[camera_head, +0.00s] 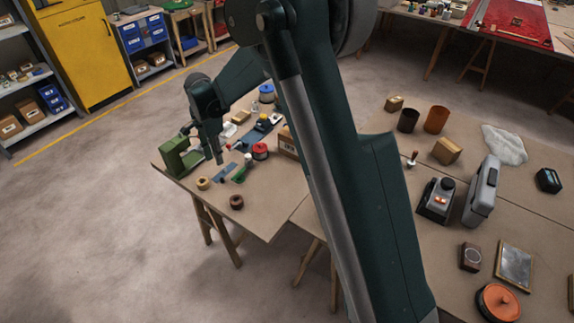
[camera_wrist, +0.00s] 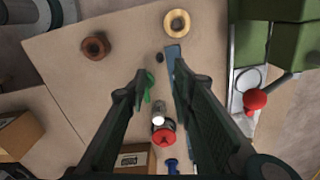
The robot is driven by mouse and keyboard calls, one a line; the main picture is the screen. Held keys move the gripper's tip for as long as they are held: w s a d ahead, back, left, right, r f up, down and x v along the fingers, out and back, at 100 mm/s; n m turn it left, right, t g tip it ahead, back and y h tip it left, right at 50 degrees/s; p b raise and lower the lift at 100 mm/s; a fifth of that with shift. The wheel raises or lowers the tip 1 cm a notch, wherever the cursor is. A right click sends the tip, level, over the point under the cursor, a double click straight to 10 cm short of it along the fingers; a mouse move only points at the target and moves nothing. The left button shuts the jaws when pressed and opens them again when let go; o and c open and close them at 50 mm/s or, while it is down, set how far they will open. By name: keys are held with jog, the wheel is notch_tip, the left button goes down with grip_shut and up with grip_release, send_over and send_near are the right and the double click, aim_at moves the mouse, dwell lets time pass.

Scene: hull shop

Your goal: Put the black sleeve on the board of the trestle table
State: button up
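A small black piece, which looks like the black sleeve (camera_wrist: 159,57), lies on the board of the trestle table (camera_wrist: 125,70) in the wrist view. It is close to the end of a blue strip (camera_wrist: 173,54) and below a tan ring (camera_wrist: 177,22). I cannot make it out clearly in the head view. My gripper (camera_wrist: 163,85) is open, with nothing between its fingers. The sleeve shows just beyond the gap between the fingertips, apart from them. In the head view my gripper (camera_head: 219,160) points down above the left trestle table (camera_head: 265,220).
A green machine (camera_head: 174,158) with a red knob (camera_wrist: 255,99) stands beside my gripper. A brown ring (camera_head: 236,202), a green tool (camera_head: 243,170), a red-topped item (camera_head: 260,151) and boxes crowd the board. Its front corner is bare.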

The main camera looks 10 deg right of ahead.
jog(key=s+d+r+n+t, duration=0.2)
jog(key=s+d+r+n, duration=0.1)
jog(key=s+d+r, duration=0.65)
jog(key=s+d+r+n+t, duration=0.1)
jog(key=s+d+r+n, duration=0.2)
jog(key=s+d+r, duration=0.6)
jog(key=s+d+r+n+t, duration=0.1)
jog(key=s+d+n+t, duration=0.1)
jog(key=s+d, duration=0.6)
jog(key=s+d+r+n+t, duration=0.1)
jog(key=s+d+n+t, duration=0.1)
jog(key=s+d, duration=0.6)
jog(key=s+n, duration=0.1)
jog(key=s, duration=0.3)
jog(key=shift+s+r+n, duration=0.3)
jog(key=shift+s, duration=0.05)
